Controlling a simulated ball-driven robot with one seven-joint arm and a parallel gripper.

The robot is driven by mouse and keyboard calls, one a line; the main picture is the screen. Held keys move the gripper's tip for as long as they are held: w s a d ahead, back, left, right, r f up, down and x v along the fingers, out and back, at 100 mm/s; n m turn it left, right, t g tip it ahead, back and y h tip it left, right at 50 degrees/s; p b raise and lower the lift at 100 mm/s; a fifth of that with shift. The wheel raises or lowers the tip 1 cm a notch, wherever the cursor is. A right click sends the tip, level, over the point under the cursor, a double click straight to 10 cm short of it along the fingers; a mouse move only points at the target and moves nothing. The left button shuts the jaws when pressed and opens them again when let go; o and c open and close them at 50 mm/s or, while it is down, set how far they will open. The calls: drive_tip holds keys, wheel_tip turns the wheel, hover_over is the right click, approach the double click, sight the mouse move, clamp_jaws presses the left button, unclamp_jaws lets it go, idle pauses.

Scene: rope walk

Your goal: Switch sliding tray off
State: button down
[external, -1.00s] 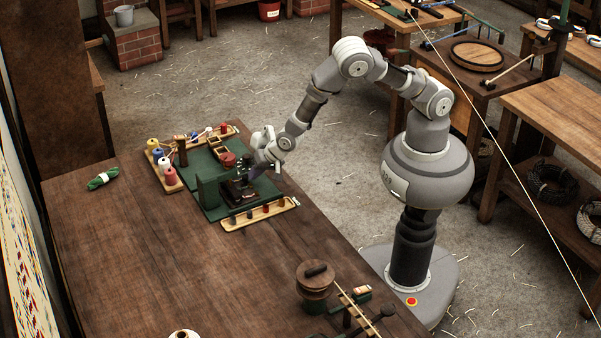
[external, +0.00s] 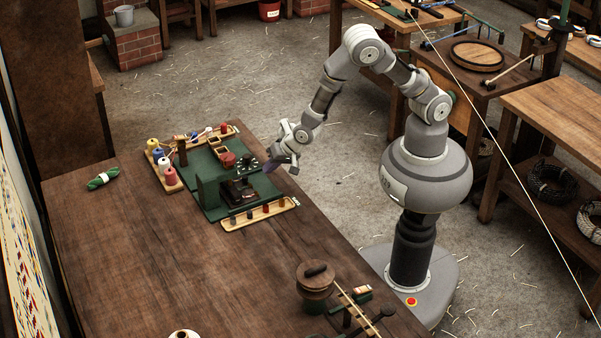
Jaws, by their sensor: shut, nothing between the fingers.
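A green-based apparatus (external: 205,207) lies on the wooden workbench, with a green upright block and a dark mechanism (external: 240,192) on its near part. I cannot tell which part is the sliding tray; a light wooden strip with several coloured pegs (external: 259,215) runs along its near edge. A red round part (external: 228,159) sits farther back on it. My gripper (external: 292,168) is shut and empty, held by the right edge of the apparatus near the bench edge. It is apart from the dark mechanism. Small details of switches are too small to tell.
Several coloured spools (external: 160,160) stand at the apparatus's left side. A green rope bundle (external: 102,179) lies at the bench's far left. A wooden drum (external: 315,280) and a rod stand at the near right. The bench's middle front is clear.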

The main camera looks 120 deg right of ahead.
drive_tip(key=p+v, duration=0.2)
drive_tip(key=v, duration=0.5)
drive_tip(key=shift+s+a+r, duration=0.15)
drive_tip(key=shift+s+r, duration=0.05)
drive_tip(key=shift+r, duration=0.05)
drive_tip(key=w+a+r+n+t+y, duration=0.2)
drive_tip(key=w+a+r+n, duration=0.15)
drive_tip(key=w+r, duration=0.4)
drive_tip(key=w+a+r+n+t+y, duration=0.15)
drive_tip(key=w+a+r, duration=0.25)
drive_tip(key=r, duration=0.6)
drive_tip(key=a+r+n+t+y, duration=0.1)
drive_tip(key=a+r+n+t, duration=0.3)
drive_tip(key=r, duration=1.1)
drive_tip(key=s+a+r+n+t, duration=0.1)
drive_tip(key=s+r, duration=0.4)
drive_tip(key=r, duration=0.5)
drive_tip(key=s+a+r+n+t+b, duration=0.1)
drive_tip(key=s+r+n, duration=0.3)
drive_tip(key=r, duration=0.6)
drive_tip(key=s+a+r+n+t+b, duration=0.1)
drive_tip(key=s+a+r+n, duration=0.2)
drive_tip(key=r, duration=0.7)
drive_tip(key=s+n+y, duration=0.1)
drive_tip(key=s, duration=0.1)
drive_tip(key=shift+s+a+n, duration=0.3)
drive_tip(key=shift+s+a, duration=0.05)
